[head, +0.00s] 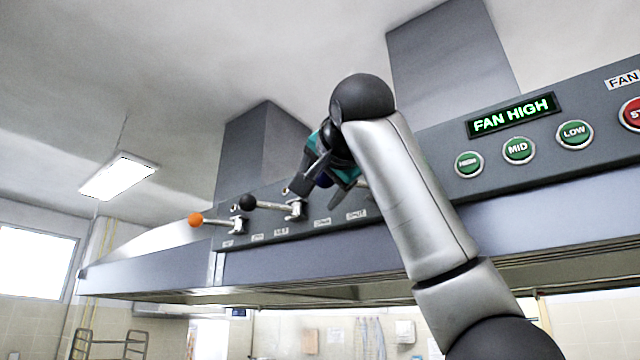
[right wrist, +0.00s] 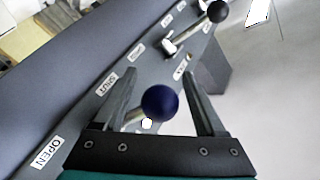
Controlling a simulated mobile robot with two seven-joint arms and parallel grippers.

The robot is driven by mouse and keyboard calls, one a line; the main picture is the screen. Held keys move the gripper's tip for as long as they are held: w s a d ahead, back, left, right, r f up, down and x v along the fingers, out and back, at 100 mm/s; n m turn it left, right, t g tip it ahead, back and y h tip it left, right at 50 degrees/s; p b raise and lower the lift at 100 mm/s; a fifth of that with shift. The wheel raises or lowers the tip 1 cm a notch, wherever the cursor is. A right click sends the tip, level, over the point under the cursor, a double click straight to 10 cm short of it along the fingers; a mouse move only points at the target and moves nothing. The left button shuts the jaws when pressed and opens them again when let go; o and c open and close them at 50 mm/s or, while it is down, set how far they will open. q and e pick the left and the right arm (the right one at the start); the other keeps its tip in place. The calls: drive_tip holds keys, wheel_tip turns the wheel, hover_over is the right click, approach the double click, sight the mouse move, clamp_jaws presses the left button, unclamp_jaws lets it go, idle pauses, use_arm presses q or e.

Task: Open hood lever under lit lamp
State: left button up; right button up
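The hood front carries a lever with an orange knob (head: 195,219) and one with a black knob (head: 247,202), both pointing left in the head view. The black knob also shows in the right wrist view (right wrist: 218,11). A lever with a dark blue knob (right wrist: 160,103) lies between the spread fingers of my right gripper (right wrist: 160,76), with gaps on both sides. In the head view my right gripper (head: 318,190) is up at the hood panel and mostly hides this lever. I cannot make out which lamp is lit. My left gripper is out of view.
OPEN (right wrist: 55,152) and SHUT (right wrist: 105,84) labels line the panel. To the right are a lit FAN HIGH sign (head: 511,115), green buttons (head: 518,150) and a red button (head: 631,114). The hood's lower edge overhangs the room. A rack (head: 108,345) stands at lower left.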

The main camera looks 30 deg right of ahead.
clamp_jaws()
idle(0.3)
idle(0.9)
